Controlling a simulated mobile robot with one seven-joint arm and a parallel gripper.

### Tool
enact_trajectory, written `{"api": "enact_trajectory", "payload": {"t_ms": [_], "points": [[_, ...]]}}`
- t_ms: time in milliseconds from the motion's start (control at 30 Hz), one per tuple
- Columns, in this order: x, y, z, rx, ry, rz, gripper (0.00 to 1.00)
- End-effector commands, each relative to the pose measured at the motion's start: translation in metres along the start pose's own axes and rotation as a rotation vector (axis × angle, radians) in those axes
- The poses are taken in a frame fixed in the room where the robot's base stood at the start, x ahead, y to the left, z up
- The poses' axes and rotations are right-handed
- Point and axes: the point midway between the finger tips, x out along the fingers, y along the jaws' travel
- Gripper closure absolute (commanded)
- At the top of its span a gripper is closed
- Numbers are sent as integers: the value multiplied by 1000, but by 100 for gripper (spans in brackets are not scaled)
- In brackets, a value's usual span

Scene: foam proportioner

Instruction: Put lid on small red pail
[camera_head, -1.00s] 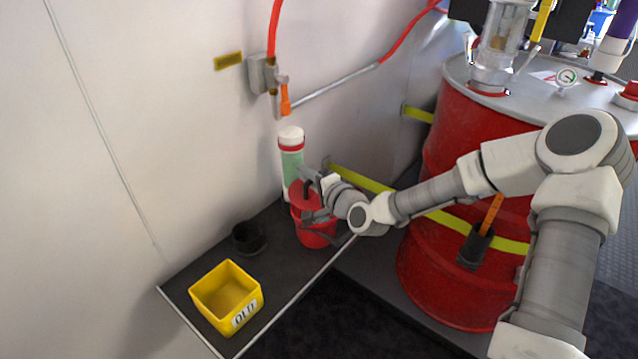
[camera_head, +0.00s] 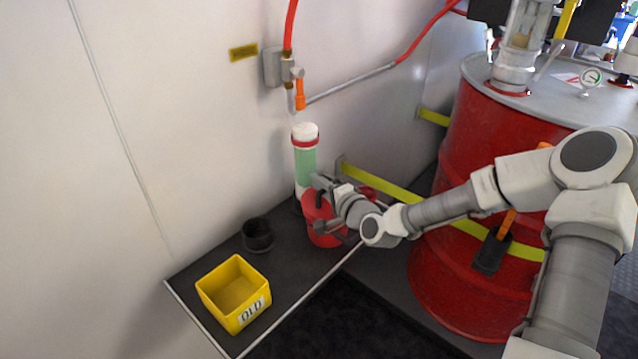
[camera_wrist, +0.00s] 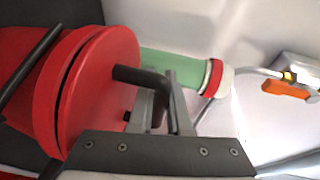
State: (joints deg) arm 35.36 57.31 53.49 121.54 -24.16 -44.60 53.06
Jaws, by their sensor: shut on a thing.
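The small red pail (camera_head: 325,238) stands on the dark shelf in the head view, partly hidden by my gripper (camera_head: 322,200). In the wrist view the red lid (camera_wrist: 108,88) is a round disc with a bent black handle (camera_wrist: 140,76). My gripper (camera_wrist: 158,110) is shut on that handle. The pail body (camera_wrist: 22,65) shows to the left of the lid, with a thin dark line between lid and rim on the near side. The lid lies at the pail's mouth; I cannot tell whether it is fully seated. A dark bail crosses the pail.
A green cylinder with a white cap (camera_head: 305,160) stands close behind the pail. A black cup (camera_head: 257,236) and a yellow bin (camera_head: 235,295) are on the shelf (camera_head: 290,262) to the left. A large red drum (camera_head: 450,255) stands to the right. An orange-handled valve (camera_head: 300,95) hangs above.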

Motion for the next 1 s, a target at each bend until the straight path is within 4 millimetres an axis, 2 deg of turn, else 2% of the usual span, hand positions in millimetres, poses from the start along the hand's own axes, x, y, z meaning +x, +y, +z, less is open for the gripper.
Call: {"api": "enact_trajectory", "payload": {"t_ms": [167,200,400,767,867,1000], "points": [[0,0,0,0,0,0,100],[0,0,0,0,0,0,82],[0,0,0,0,0,0,49],[-5,-1,-1,0,1,1,49],[-16,-2,-1,0,1,1,49],[-45,-3,-2,1,3,2,49]]}}
